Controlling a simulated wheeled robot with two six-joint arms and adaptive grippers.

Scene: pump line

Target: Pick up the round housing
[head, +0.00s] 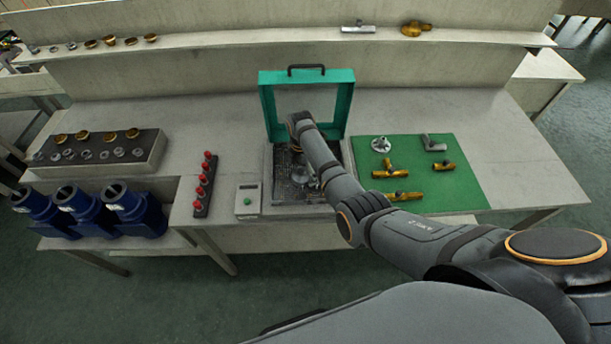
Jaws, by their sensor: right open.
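My right arm reaches in from the right to the fixture, a dark perforated plate (283,187) in front of a raised green frame (268,108). My right gripper (309,180) points down over this plate, inside the frame's opening. It is open, but the forearm covers much of it. Some grey metal shows at its fingertips; I cannot tell whether this is a housing on the plate or the fingers themselves. A round silver part (380,144) with a short stem lies on the green mat, apart from the gripper. My left gripper is not in view.
Several brass fittings (389,171) and a grey fitting (433,143) share the green mat (465,190). A red-button strip (204,185) and a small control box (247,202) stand left of the fixture. Blue pump bodies (137,209) and a parts rack (140,160) are farther left.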

